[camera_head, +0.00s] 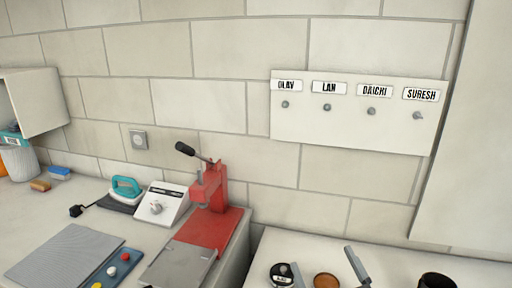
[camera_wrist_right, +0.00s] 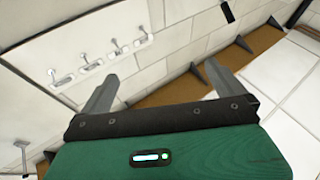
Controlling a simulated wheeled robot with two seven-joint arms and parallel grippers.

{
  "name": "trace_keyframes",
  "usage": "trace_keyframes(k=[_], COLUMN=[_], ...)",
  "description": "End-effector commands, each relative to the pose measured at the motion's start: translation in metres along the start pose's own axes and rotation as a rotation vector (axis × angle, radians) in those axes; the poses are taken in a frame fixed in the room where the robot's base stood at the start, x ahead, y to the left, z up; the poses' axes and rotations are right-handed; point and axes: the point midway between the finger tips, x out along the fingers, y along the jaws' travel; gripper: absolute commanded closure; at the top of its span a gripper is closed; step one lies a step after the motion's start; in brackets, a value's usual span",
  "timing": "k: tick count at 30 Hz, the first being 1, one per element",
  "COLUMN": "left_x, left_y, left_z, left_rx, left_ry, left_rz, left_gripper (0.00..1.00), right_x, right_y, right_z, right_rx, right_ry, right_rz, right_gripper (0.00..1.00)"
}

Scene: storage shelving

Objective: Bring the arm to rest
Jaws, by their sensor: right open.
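My right gripper (camera_head: 327,268) shows at the bottom of the head view, with only its two grey fingers in sight. The fingers stand wide apart with nothing between them. In the right wrist view the gripper (camera_wrist_right: 162,88) is open and empty, with the tiled wall beyond it. The rest of the right arm is out of the head view. My left gripper is not in view.
A white name board (camera_head: 350,137) with several pegs hangs on the wall. A red press (camera_head: 212,200), a white control box (camera_head: 162,204) and a teal iron (camera_head: 126,188) stand on the left counter. A black cup (camera_head: 437,281) and a brown disc (camera_head: 326,281) are at the lower right.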

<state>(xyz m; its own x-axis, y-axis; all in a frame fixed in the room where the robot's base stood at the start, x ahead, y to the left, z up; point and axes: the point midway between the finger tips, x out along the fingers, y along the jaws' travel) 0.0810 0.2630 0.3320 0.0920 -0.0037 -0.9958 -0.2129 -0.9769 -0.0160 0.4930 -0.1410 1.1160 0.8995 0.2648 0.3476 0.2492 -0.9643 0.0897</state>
Motion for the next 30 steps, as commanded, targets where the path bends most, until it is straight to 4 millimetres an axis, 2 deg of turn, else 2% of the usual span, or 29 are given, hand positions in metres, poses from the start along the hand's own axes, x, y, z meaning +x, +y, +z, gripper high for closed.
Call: trace_keyframes(k=[3,6,8,12,18,24,27,30], left_x=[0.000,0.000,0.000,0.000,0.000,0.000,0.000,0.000], left_y=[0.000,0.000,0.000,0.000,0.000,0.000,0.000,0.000], left_z=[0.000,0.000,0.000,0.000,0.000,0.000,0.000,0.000], left_rx=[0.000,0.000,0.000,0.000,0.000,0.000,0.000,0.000], left_ry=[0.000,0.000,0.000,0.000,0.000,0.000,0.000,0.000], left_rz=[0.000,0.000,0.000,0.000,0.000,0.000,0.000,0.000], left_gripper=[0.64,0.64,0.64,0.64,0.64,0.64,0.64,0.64], right_x=[-0.028,-0.062,-0.086,-0.152,-0.232,-0.291,-0.318,-0.316], right_y=[0.031,0.047,0.053,0.052,0.035,0.015,0.005,0.005], right_z=[0.046,0.086,0.108,0.151,0.178,0.182,0.181,0.211], right_rx=[0.016,0.022,0.025,0.036,0.058,0.088,0.105,0.101], right_ry=[-0.240,-0.464,-0.607,-0.940,-1.293,-1.538,-1.642,-1.639], right_rz=[0.160,0.250,0.285,0.303,0.228,0.114,0.048,0.053], right_gripper=[0.00,0.00,0.00,0.00,0.00,0.00,0.00,0.00])
